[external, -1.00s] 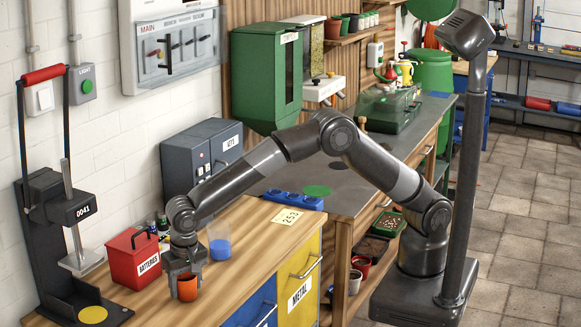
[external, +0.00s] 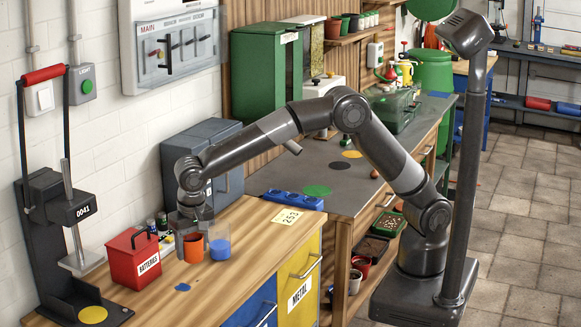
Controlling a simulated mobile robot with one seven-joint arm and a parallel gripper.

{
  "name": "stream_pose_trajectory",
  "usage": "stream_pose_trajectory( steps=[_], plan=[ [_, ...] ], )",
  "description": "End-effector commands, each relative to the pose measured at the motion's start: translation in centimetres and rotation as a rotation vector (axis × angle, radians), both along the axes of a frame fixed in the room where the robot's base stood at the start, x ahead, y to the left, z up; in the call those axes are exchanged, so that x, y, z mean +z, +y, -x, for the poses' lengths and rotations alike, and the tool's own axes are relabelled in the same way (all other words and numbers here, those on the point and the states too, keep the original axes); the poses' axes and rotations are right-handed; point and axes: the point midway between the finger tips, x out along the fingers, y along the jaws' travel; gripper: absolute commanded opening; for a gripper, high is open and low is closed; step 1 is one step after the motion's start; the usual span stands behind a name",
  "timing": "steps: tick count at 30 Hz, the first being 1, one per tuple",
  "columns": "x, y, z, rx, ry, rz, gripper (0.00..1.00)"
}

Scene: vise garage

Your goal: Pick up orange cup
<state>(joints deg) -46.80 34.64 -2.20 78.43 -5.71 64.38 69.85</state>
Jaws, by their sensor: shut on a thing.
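The orange cup (external: 193,248) is upright between the fingers of my gripper (external: 194,232) in the external view. My gripper points down and is shut on the cup near its rim. The cup appears to hang above the wooden bench top, though its exact height is hard to judge. A blue spot (external: 183,287) lies on the bench in front of and below it.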

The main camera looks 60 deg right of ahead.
Motion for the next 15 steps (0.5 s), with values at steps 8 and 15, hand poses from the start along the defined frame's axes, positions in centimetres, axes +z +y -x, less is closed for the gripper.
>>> stream_pose_trajectory(
  steps=[8, 15],
  plan=[
    [1.6, -2.6, -0.7, -0.001, 0.000, 0.000, 0.30],
    [2.5, -4.0, -1.0, -0.001, 0.000, 0.000, 0.30]
  ],
)
